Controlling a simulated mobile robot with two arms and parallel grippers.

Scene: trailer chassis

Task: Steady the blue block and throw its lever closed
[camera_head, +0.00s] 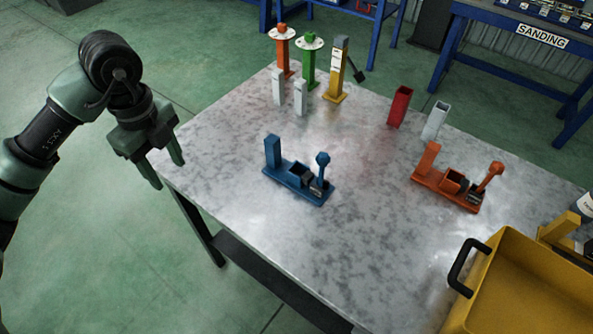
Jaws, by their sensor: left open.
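The blue block (293,181) stands on the metal table (235,215), left of the middle of the head view. It has a flat base with a tall post at its left end and a dark box-like part in the middle. Its blue lever (322,169) with a rounded knob stands nearly upright at the right end. My left gripper (165,168) is open and empty, fingers pointing down, near the table's left edge. It is apart from the block, to its left. My right gripper is not in view.
An orange block with a lever (447,186) stands to the right. A yellow bin (535,285) with a black handle fills the front right. Orange (283,52), green (309,62) and yellow (338,72) posts stand at the back. Bare table surrounds the blue block.

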